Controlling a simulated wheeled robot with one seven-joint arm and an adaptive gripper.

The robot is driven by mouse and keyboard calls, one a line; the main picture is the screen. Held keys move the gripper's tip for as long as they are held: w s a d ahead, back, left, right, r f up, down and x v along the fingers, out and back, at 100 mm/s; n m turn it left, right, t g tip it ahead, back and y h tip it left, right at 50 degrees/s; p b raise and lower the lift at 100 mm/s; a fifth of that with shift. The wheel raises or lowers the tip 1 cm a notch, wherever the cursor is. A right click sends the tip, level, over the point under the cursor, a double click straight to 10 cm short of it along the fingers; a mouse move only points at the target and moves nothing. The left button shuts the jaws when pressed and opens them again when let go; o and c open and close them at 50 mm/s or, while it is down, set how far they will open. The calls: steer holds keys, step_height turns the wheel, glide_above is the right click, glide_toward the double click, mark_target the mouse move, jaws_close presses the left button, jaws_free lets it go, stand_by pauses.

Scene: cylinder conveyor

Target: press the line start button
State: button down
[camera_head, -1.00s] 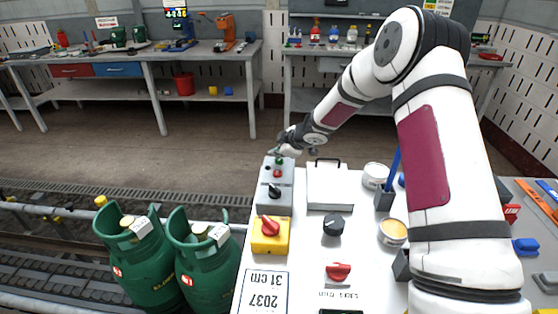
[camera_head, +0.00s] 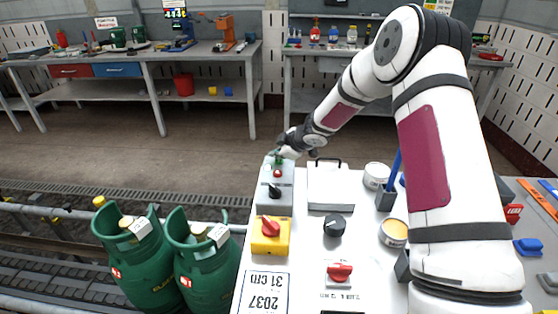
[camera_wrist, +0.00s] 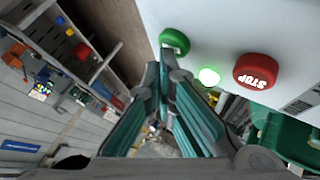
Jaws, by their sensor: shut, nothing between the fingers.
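The grey control box (camera_head: 275,196) stands at the far left end of the white panel top, with a red button (camera_head: 277,173) and a black knob (camera_head: 274,190) on it. In the wrist view, a green button (camera_wrist: 174,41) sits just beyond my fingertips. A bright green lamp (camera_wrist: 209,76) and the red STOP button (camera_wrist: 256,70) lie to its right. My gripper (camera_wrist: 163,58) is shut and empty, its tips pointing at the green button; I cannot tell whether they touch it. In the head view, my gripper (camera_head: 280,156) is over the box's far end.
A yellow box with a red knob (camera_head: 269,236), a black dial (camera_head: 334,225), a red switch (camera_head: 339,271) and a white clipboard-like plate (camera_head: 330,188) are on the panel. Green gas cylinders (camera_head: 201,255) stand on the conveyor at left. Workbenches line the back.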

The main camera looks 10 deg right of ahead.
mark_target(278, 161)
stand_by(0.4)
steer(key=shift+r+p, duration=0.75)
steer(key=shift+p, duration=0.6)
steer(key=shift+r, duration=0.2)
step_height(278, 161, up, 2)
steer(key=shift+r+p, duration=0.15)
steer(key=shift+p, duration=0.85)
steer(key=shift+r, duration=1.25)
